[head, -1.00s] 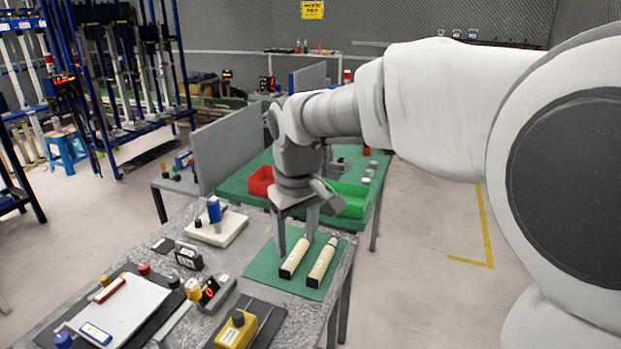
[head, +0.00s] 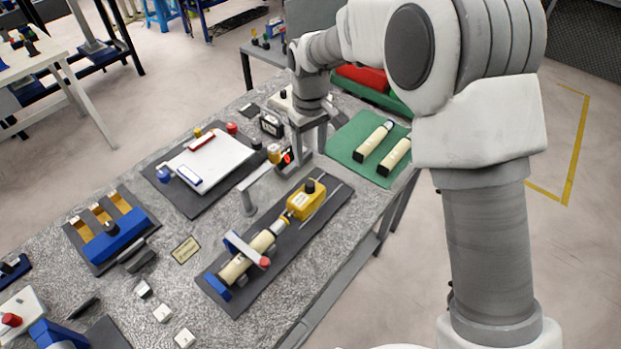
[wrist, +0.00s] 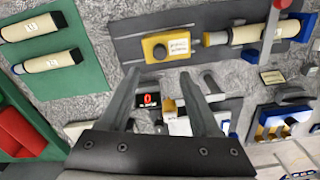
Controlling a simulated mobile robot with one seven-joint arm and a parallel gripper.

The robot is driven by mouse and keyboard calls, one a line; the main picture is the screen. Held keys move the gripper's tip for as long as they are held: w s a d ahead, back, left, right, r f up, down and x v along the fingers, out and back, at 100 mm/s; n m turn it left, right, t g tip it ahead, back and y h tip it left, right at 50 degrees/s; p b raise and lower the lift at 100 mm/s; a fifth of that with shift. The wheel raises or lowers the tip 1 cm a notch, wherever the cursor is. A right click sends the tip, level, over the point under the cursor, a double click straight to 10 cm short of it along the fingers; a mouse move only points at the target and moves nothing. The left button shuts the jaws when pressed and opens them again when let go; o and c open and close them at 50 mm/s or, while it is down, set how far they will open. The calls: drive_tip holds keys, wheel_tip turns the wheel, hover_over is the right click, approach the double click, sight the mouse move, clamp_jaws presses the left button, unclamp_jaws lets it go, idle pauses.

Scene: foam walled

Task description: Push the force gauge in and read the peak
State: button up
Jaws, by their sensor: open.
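The yellow force gauge (head: 306,199) with a black knob sits on a dark rail plate (head: 334,203). It also shows in the wrist view (wrist: 178,44), with a white label. Its tip faces a cream cylinder (head: 240,264) lying in the fixture against a blue end block (head: 217,287); I cannot tell if they touch. A grey clamp bar with a red tip (head: 264,262) crosses the cylinder. A small black display (wrist: 150,100) shows a red 0. My gripper (wrist: 164,76) is open and empty, beyond the gauge in the head view, near the display.
Two more cream cylinders (head: 373,139) lie on a green mat (head: 347,137). A dark board with white paper (head: 211,162) and a blue tray with brass slots (head: 113,239) stand to the left. A grey post (head: 248,200) rises beside the rail. The table's right edge is close.

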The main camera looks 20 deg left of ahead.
sight(310, 183)
wheel_tip(310, 183, down, 11)
drive_tip(key=shift+r+p, duration=0.1)
drive_tip(key=shift+p, duration=0.3)
clamp_jaws()
